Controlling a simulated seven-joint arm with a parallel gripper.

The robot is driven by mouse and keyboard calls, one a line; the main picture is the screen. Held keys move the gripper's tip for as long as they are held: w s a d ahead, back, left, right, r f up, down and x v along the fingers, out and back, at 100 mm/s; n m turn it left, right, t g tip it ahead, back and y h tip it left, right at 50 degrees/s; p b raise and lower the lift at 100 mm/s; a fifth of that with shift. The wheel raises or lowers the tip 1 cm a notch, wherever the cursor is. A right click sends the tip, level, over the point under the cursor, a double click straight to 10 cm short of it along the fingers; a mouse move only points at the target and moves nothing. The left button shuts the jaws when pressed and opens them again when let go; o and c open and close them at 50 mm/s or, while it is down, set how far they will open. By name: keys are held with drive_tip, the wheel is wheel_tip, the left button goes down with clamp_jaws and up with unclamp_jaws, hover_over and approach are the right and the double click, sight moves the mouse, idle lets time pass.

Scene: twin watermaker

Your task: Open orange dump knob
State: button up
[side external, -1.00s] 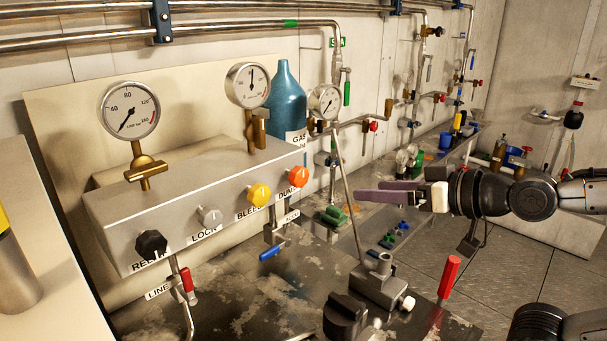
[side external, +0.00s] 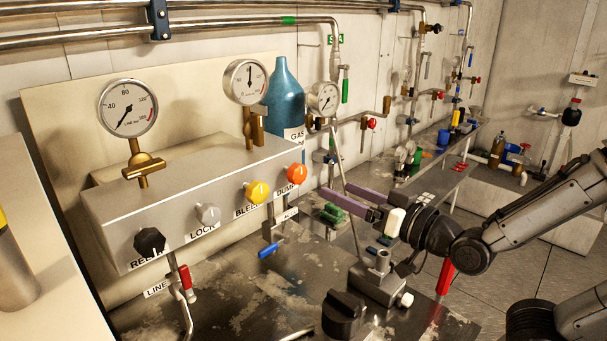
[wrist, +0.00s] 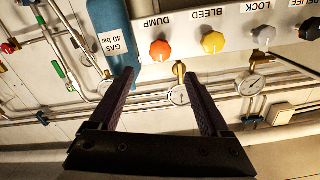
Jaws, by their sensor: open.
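The orange dump knob (side external: 297,174) sits at the right end of the grey panel's sloped front, above the DUMP label. It also shows in the wrist view (wrist: 160,50), ahead of my fingers and between their lines. My gripper (side external: 335,200) is open and empty, with purple-grey fingers pointing left toward the panel. In the side view its fingertips are to the right of the knob and a little lower, with a gap between. In the wrist view the fingers of my gripper (wrist: 160,80) reach up from below; neither appears to touch the knob.
The yellow BLEED knob (side external: 257,191), grey LOCK knob (side external: 208,214) and black knob (side external: 149,242) line the panel (side external: 190,190). A blue GAS bottle (side external: 286,100) stands behind the panel. A blue-handled valve (side external: 269,250) hangs below. A metal post fixture (side external: 380,280) stands below my gripper.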

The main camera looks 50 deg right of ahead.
sight(302, 174)
drive_tip(key=w, duration=1)
drive_tip(key=shift+w, duration=0.35)
clamp_jaws()
